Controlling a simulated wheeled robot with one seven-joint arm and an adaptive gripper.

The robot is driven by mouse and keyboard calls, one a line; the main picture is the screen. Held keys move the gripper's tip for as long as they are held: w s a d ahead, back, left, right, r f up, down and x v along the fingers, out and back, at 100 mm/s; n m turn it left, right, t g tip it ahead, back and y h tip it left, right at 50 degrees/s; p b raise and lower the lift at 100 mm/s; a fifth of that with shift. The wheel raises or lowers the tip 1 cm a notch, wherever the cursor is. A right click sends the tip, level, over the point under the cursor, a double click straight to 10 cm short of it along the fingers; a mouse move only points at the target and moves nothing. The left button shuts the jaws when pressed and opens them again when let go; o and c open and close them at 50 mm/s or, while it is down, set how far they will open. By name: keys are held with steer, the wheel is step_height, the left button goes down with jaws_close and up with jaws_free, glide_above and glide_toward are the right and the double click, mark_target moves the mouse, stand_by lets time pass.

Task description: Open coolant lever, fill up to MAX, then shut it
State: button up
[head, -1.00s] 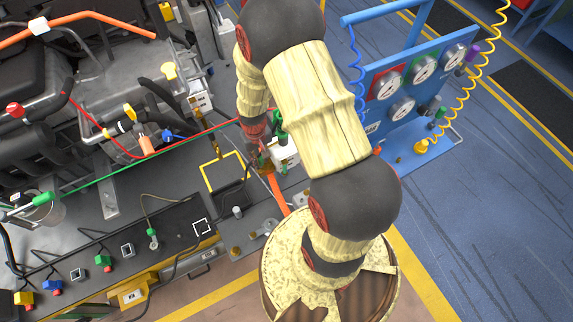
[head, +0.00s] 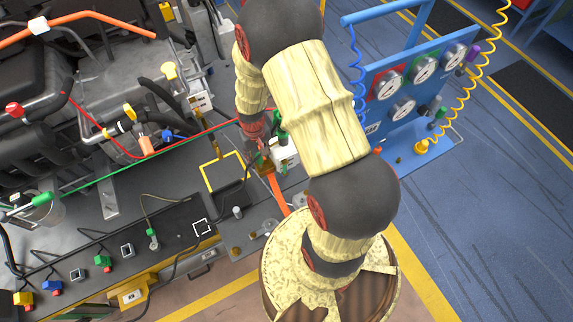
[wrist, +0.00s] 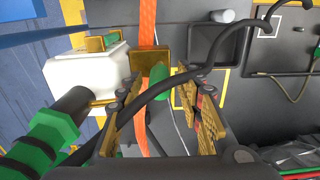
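A white container (wrist: 85,72) stands beside a brass block (wrist: 150,60) with a green piece, apparently the coolant lever (wrist: 158,80), in the wrist view. In the head view the white container (head: 286,155) and brass part (head: 265,165) are partly behind my arm. My gripper (wrist: 160,92) is open, its two fingers apart, with the green piece between their tips; I cannot tell whether they touch it. The black hose end with green rings (wrist: 50,140) is at lower left. No level or MAX mark can be read.
An orange strap (wrist: 147,25) runs behind the brass block. A blue gauge panel (head: 415,85) stands at right, and an engine (head: 120,70) at left.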

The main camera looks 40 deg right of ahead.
step_height(320, 180, up, 8)
steer(key=p, duration=0.5)
stand_by(0.5)
steer(key=s+a+r+n+t+b, duration=0.1)
steer(key=s+a+b, duration=0.5)
steer(key=b, duration=0.9)
steer(key=s+a+r+n+t+b, duration=0.2)
steer(key=s+a+r+t+b, duration=0.2)
steer(key=b, duration=1.1)
steer(key=shift+s+a+r+t, duration=0.3)
steer(key=shift+s+a+r, duration=0.45)
steer(key=shift+s+a, duration=0.8)
steer(key=shift+s+d, duration=0.35)
steer(key=shift+d, duration=0.1)
